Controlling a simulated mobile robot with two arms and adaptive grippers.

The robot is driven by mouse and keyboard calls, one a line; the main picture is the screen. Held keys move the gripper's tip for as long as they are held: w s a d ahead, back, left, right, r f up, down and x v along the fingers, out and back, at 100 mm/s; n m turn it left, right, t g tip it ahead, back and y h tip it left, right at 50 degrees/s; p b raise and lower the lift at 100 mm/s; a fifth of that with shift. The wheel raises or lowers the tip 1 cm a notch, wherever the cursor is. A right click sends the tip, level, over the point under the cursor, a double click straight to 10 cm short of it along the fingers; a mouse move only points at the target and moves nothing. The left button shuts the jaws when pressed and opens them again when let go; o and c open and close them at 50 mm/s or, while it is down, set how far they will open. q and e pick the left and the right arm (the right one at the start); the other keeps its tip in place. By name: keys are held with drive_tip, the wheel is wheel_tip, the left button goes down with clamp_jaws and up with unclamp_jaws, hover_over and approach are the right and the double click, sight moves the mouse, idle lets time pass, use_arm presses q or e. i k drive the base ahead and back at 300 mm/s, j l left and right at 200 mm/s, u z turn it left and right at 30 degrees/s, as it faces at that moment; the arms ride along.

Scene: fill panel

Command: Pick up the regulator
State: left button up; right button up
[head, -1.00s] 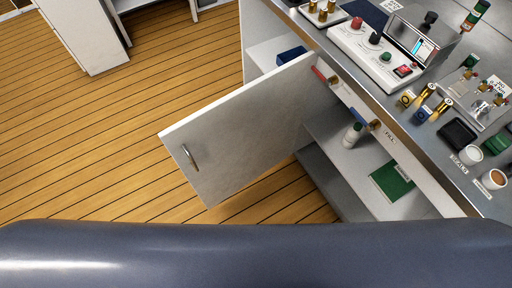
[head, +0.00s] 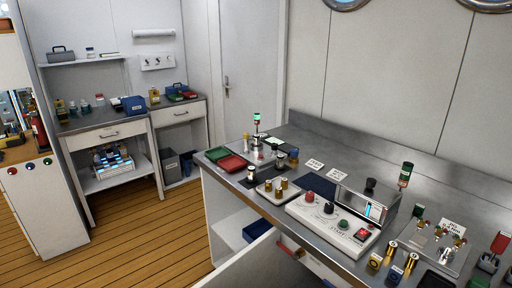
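No gripper of mine is in the head view. I cannot tell for certain which thing is the regulator. Brass fittings lie at the front right of the steel counter (head: 300,165): one with a yellow end (head: 375,262) and one with a blue end (head: 394,276). Further left, a small tray (head: 263,194) holds upright brass pieces (head: 283,184).
A cabinet door (head: 250,268) stands open below the counter's front. A side bench (head: 105,130) with boxes stands at back left. Wooden floor (head: 150,240) is clear between them.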

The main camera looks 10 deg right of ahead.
sight(257, 138)
drive_tip(key=u, duration=0.8)
drive_tip(key=i+j+u, duration=0.15)
drive_tip(key=j, duration=0.3)
drive_tip(key=i+j+u, duration=0.1)
drive_tip(key=j, duration=0.3)
drive_tip(key=i+j+u, duration=0.15)
drive_tip(key=j, duration=0.25)
drive_tip(key=i+j+u, duration=0.15)
drive_tip(key=j, duration=0.25)
drive_tip(key=i+j+z, duration=0.25)
drive_tip(key=i, duration=0.3)
drive_tip(key=i+j+z, duration=0.25)
drive_tip(key=i, duration=0.3)
drive_tip(key=i+j+z, duration=0.25)
drive_tip(key=i, duration=0.3)
drive_tip(key=i+l+z, duration=0.15)
drive_tip(key=z, duration=0.25)
drive_tip(key=i+z, duration=0.6)
drive_tip(key=z, duration=0.25)
drive_tip(key=i+j+z, duration=0.1)
drive_tip(key=i+z, duration=0.3)
drive_tip(key=i+j+z, duration=0.1)
drive_tip(key=z, duration=0.3)
